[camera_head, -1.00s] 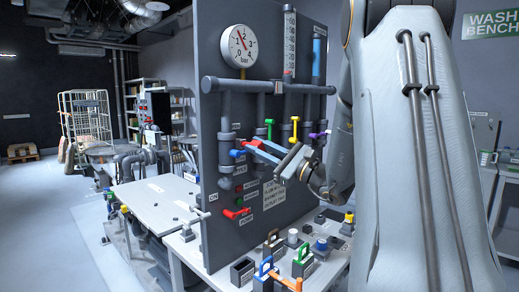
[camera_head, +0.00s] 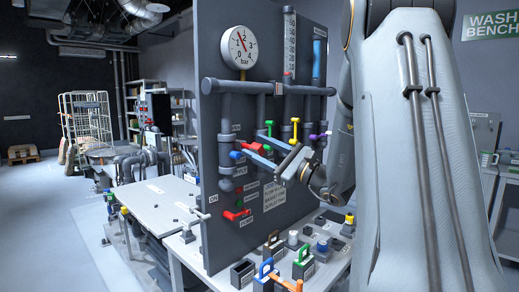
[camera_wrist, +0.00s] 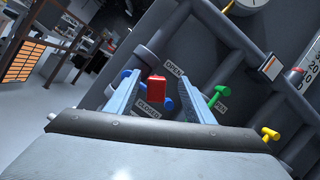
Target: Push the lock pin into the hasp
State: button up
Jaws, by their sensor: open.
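A red block (camera_wrist: 156,88), which may be the lock pin, stands out from the grey panel beside a blue valve handle (camera_wrist: 133,77) in the wrist view. It lies between my open fingers, with gaps visible on both sides. In the head view, the red piece (camera_head: 254,147) and the blue handle (camera_head: 238,155) are at the panel's left part. My gripper (camera_head: 262,148) reaches toward them from the right; it also shows in the wrist view (camera_wrist: 163,82). I cannot make out the hasp or its hole clearly, nor whether the red block is in it.
The panel (camera_head: 218,100) carries grey pipes, a gauge (camera_head: 240,46), green (camera_head: 268,128) and yellow (camera_head: 294,129) valve handles close to my gripper, and a red lever (camera_head: 237,214) below. Padlock-like pieces (camera_head: 303,262) stand on the bench. Open floor lies at left.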

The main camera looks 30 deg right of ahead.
jog(key=shift+s+a+f, duration=0.1)
jog(key=shift+a+f, duration=0.1)
jog(key=shift+f, duration=0.15)
jog(key=shift+s+f, duration=0.1)
jog(key=shift+s+d, duration=0.7)
jog(key=shift+s, duration=0.2)
jog(key=shift+b+v, duration=0.45)
jog(key=shift+v, duration=1.3)
jog(key=b+v, duration=0.2)
jog(key=v, duration=0.5)
jog(key=shift+s+d, duration=0.2)
jog(key=shift+s, duration=0.15)
jog(key=shift+a+f, duration=0.1)
